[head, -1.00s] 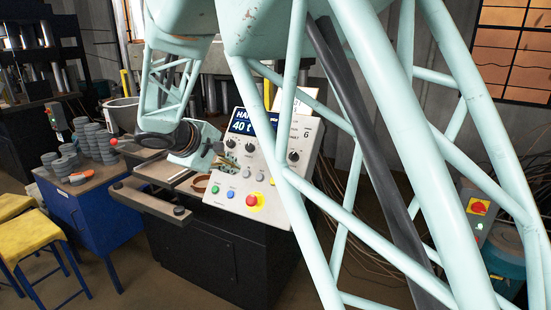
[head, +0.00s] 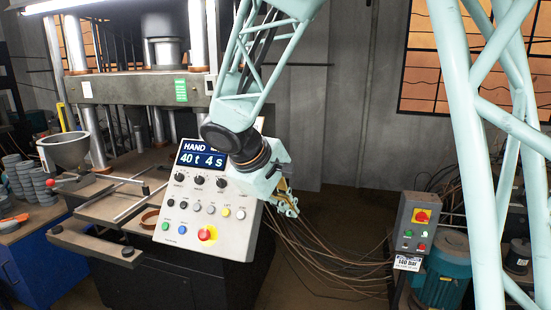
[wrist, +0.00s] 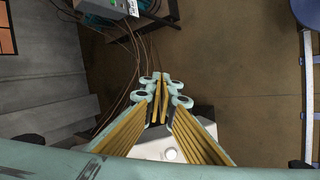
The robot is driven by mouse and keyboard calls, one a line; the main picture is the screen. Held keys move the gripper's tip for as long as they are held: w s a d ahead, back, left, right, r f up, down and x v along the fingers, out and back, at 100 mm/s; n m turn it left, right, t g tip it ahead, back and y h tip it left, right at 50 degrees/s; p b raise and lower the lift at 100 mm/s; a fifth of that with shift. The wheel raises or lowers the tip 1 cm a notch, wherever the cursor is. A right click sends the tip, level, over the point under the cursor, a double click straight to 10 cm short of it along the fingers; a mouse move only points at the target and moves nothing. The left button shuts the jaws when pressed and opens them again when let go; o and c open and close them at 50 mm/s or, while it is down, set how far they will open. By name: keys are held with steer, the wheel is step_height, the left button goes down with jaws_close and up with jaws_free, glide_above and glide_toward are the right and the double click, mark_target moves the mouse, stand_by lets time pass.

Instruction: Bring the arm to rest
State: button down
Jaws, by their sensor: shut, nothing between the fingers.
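My gripper (head: 287,203) hangs at the end of my pale green lattice arm, in front of the right edge of the press control panel (head: 213,215) in the head view. Its fingers point down and to the right. In the wrist view my gripper (wrist: 160,80) shows its yellow-lined fingers converging with their tips together, and nothing is held. Part of the panel (wrist: 172,155) lies behind the fingers there. My wrist covers part of the panel's display in the head view.
A grey funnel (head: 66,150) and stacks of grey discs (head: 22,178) are at the left. A switch box (head: 415,222) and a teal motor (head: 442,270) stand at the right. Cables (head: 315,250) trail over the floor. A blue round-topped stool (wrist: 306,12) is at the wrist view's right edge.

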steer(key=s+d+r+m+g, duration=0.2)
steer(key=s+d+m, duration=0.2)
steer(key=s+d, duration=1.2)
steer(key=s+m+y+b, duration=0.4)
steer(key=s+m+b, duration=0.2)
steer(key=s, duration=2)
steer(key=shift+s+d+r+t+y, duration=0.25)
steer(key=shift+s+d+t+y, duration=0.05)
steer(key=shift+s+d+t, duration=0.1)
stand_by(0.9)
